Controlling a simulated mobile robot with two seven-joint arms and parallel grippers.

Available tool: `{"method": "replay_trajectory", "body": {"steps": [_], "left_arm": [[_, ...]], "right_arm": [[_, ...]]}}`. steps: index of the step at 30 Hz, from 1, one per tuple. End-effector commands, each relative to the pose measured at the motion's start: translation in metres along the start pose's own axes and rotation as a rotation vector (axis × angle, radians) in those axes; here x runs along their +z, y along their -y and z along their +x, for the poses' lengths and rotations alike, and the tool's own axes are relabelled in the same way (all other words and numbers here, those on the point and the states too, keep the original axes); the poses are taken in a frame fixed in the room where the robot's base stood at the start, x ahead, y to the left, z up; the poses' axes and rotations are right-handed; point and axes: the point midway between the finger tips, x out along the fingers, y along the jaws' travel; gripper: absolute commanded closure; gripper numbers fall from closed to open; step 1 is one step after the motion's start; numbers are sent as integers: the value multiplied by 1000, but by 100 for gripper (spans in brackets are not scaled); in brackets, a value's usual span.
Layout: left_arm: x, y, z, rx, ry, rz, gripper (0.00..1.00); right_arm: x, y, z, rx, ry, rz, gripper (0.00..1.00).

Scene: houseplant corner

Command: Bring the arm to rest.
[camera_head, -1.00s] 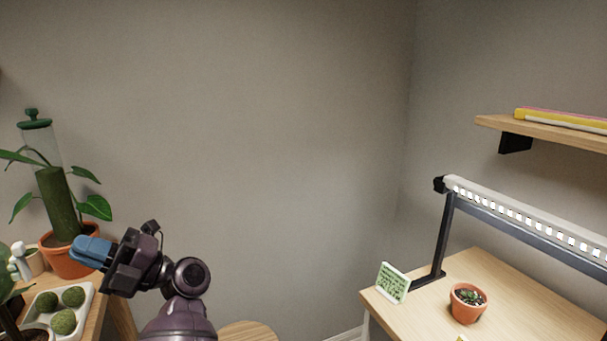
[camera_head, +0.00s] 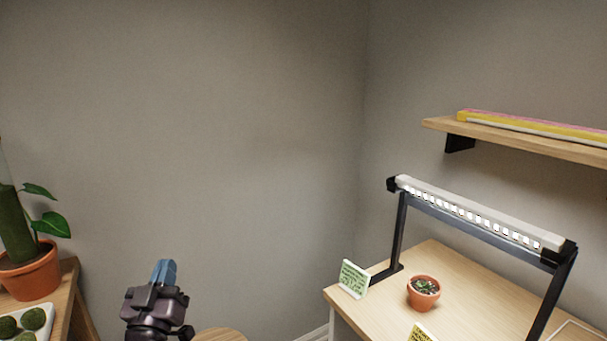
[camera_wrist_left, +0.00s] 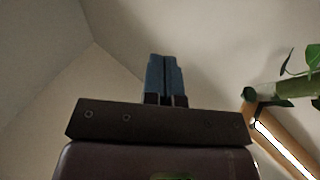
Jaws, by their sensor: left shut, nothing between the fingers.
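My left gripper (camera_head: 164,272) is at the lower left of the head view, with its blue fingers pointing up in front of the bare wall. It is between the wooden plant stand on the left and the desk on the right, touching neither. In the left wrist view the two blue fingers (camera_wrist_left: 162,76) are pressed together with nothing between them. My right gripper is in neither view.
A wooden stand (camera_head: 70,290) on the left holds a potted climbing plant (camera_head: 30,275) and a white tray (camera_head: 44,330) of moss balls. The desk (camera_head: 470,305) on the right holds a grow light (camera_head: 470,213) and a small succulent pot (camera_head: 423,297). A round wooden top (camera_head: 222,335) is low beside my gripper.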

Motion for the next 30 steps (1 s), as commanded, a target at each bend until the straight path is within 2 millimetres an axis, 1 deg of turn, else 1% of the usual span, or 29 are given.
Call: {"method": "replay_trajectory", "body": {"steps": [1,2,3,5,6,8,9,11,12,14,15,16,21,24,27,30], "left_arm": [[14,0,-18,12,89,21,100],[23,0,-29,17,143,32,100],[36,1,-45,24,213,47,100],[53,2,-70,30,314,68,100],[63,4,-88,31,377,81,100],[76,6,-115,34,466,103,100],[84,8,-134,36,521,118,100],[94,10,-162,36,600,137,100],[100,12,-182,38,648,151,100],[105,14,-210,40,712,170,100],[108,16,-230,42,749,181,100],[109,17,-244,43,775,188,100],[111,22,-321,44,904,202,100],[110,26,-359,36,969,203,100],[108,32,-385,24,1014,206,100],[107,35,-399,15,1038,207,100]], "right_arm": [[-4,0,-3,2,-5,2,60],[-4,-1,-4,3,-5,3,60],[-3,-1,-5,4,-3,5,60],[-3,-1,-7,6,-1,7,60],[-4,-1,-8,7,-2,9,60],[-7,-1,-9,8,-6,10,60],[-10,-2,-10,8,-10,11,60],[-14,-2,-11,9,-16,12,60],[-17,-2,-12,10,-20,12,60],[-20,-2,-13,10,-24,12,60],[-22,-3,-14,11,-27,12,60],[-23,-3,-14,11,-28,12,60],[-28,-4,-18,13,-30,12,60],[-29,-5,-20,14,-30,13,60],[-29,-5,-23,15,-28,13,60],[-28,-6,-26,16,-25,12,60]]}}
